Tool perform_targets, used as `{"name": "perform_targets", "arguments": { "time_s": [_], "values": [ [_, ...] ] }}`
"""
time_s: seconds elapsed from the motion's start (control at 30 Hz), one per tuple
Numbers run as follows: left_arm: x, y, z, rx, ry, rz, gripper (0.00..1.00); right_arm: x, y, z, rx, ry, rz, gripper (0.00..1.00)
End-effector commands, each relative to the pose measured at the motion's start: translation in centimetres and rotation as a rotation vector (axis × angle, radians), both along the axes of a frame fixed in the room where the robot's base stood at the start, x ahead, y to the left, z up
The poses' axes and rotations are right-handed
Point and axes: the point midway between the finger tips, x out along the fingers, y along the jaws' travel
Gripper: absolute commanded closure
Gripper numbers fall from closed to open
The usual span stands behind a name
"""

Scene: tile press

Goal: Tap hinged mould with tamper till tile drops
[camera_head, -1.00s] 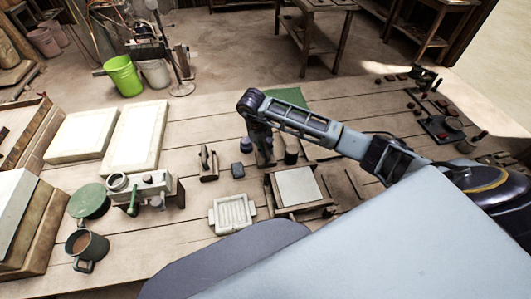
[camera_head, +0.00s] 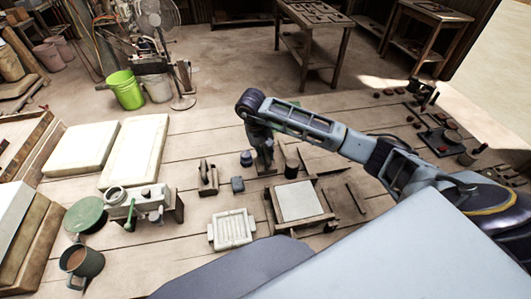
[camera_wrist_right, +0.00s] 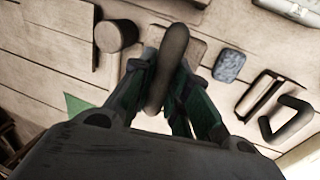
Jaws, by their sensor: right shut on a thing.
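The mould (camera_head: 275,207) is a dark wooden frame around a pale square tile (camera_head: 299,200), lying on the bench in the head view. My right gripper (camera_head: 263,158) is behind and slightly left of it, pointing down. In the right wrist view the right gripper (camera_wrist_right: 160,92) is shut on the rounded upright handle of the tamper (camera_wrist_right: 168,62). The tamper's brown flat base (camera_wrist_right: 200,50) shows partly behind the handle, close over or on the bench; I cannot tell which. The mould's hinge is not clear. My left gripper is not in view.
A dark cylinder (camera_head: 291,160) stands right of the gripper. A blue-grey block (camera_head: 237,185) and a handled tool (camera_head: 208,177) lie left. A white ribbed tray (camera_head: 232,229) is in front. Wooden strips (camera_head: 347,196) lie right of the mould.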

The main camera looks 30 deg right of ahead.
Motion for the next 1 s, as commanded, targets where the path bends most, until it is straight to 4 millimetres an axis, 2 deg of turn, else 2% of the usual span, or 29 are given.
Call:
{"name": "perform_targets", "arguments": {
  "time_s": [0.03,0.13,0.53,0.77,1.0],
  "values": [
    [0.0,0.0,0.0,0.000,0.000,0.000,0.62,0.0,0.0,0.1,0.001,-0.001,0.000,0.87],
    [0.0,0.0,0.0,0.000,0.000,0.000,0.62,0.0,0.0,0.1,0.001,-0.001,0.000,0.99],
    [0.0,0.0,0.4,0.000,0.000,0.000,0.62,0.2,0.0,0.7,0.000,-0.002,0.000,1.00],
    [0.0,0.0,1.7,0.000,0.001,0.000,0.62,0.8,0.6,2.8,0.001,-0.003,0.006,1.00],
    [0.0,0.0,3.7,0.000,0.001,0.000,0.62,1.4,2.1,5.7,0.001,-0.002,0.029,1.00]
  ]
}}
